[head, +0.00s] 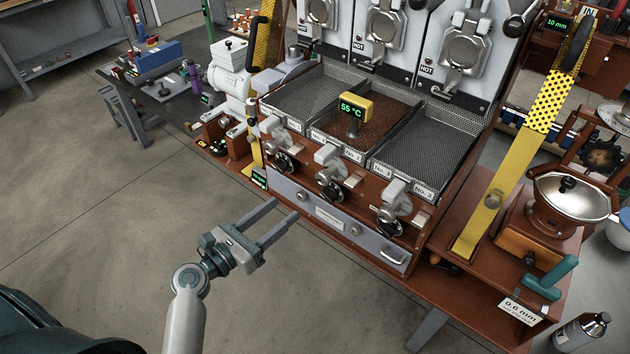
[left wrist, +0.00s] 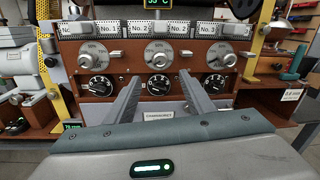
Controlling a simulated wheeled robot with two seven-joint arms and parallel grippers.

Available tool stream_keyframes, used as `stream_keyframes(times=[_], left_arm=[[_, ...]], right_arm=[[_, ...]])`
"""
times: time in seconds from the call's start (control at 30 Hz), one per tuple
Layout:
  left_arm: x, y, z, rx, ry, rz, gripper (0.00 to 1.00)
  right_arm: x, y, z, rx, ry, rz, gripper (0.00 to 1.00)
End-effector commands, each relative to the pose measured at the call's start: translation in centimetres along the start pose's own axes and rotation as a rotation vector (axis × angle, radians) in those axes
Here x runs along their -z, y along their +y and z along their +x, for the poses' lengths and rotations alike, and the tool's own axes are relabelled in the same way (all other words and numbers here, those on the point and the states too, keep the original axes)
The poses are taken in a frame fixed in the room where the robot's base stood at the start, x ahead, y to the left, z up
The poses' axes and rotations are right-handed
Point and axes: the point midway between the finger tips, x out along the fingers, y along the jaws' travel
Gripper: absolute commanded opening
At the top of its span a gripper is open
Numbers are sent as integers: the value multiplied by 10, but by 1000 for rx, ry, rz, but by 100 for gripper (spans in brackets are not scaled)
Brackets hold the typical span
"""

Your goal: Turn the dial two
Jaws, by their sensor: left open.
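Three black dials with white marks sit in a row on the brown front of the roaster. The middle dial (head: 332,192), under the No. 2 tray, also shows in the left wrist view (left wrist: 159,85) between my finger tips. The left dial (left wrist: 101,86) and right dial (left wrist: 215,84) flank it. My left gripper (head: 285,208) is open and empty, its fingers pointing at the front panel, apart from the dials. It also shows in the left wrist view (left wrist: 160,82). My right gripper is not in view.
Silver knobs (left wrist: 161,54) sit just above the dials. Below is a grey drawer (head: 330,222) with a handle. Mesh trays and a yellow 55 °C display (head: 355,106) are above. A yellow post (head: 500,195) and a grinder stand right. The floor at left is free.

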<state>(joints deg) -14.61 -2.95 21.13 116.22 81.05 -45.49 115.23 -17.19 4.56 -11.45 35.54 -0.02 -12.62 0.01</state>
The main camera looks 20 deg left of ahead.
Motion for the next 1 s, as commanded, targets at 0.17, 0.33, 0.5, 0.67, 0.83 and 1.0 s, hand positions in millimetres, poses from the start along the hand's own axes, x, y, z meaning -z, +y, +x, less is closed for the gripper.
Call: stream_keyframes(times=[0.17, 0.33, 0.5, 0.67, 0.83, 1.0], left_arm=[[-4, -1, 34, 1, -2, -3, 49], [-3, -1, 65, 1, -1, -2, 49], [-3, -1, 94, 1, -1, -2, 49], [-2, -1, 115, 1, 0, -1, 49], [0, -1, 126, 1, 1, 0, 49], [0, -1, 128, 1, 1, 1, 49]], right_arm=[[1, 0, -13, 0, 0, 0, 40], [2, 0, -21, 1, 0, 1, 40], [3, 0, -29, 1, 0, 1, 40], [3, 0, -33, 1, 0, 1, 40], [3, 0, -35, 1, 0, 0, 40], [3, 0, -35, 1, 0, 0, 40]])
